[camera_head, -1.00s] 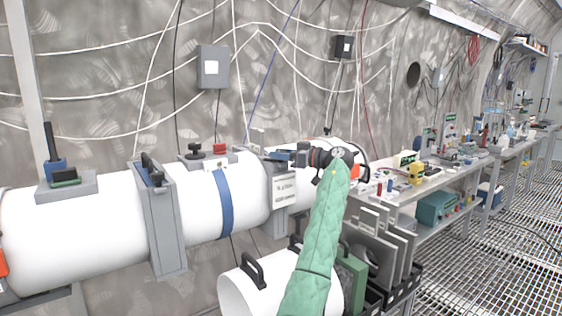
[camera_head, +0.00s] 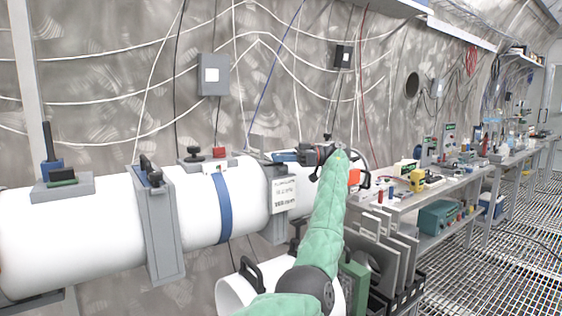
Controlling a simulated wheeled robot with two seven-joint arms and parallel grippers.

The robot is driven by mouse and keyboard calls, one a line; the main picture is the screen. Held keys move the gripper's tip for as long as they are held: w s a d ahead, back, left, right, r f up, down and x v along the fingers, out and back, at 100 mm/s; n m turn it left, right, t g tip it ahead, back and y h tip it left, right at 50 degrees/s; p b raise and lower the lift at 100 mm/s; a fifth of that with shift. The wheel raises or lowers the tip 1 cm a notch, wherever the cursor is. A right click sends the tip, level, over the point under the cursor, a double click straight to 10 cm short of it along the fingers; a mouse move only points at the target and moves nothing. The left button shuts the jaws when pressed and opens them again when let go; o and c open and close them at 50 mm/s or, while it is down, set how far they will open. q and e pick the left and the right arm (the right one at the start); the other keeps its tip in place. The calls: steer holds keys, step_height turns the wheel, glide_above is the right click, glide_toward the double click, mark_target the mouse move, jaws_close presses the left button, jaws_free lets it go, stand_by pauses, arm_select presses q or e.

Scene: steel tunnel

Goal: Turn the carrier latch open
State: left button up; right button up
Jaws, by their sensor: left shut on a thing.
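A long white tube (camera_head: 105,225), the carrier, runs along the wall through grey collars. At its right end, by a grey collar (camera_head: 278,212) with a white label, a small blue lever (camera_head: 284,157) sticks out sideways; it looks like the latch. My left gripper (camera_head: 300,157), at the end of the green-sleeved arm, is at this lever and shut on it. The fingers are small and dark here, so the exact grip is hard to see. My wrist hides part of the tube's end. My right gripper is not in view.
More dark handles stand on the tube's left collar (camera_head: 161,235) and left plate (camera_head: 64,187). A white cylinder with a black handle (camera_head: 251,271) lies below. Grey plates (camera_head: 392,262) stand in a black rack at right. A cluttered bench (camera_head: 450,187) runs along the wall; the grating floor is open.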

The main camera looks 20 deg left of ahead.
arm_select(q)
steer(key=shift+f+n+g+h, duration=0.1)
steer(key=shift+n+g+h, duration=0.25)
steer(key=shift+g, duration=0.25)
steer(key=o, duration=1)
steer(key=shift+c, duration=0.2)
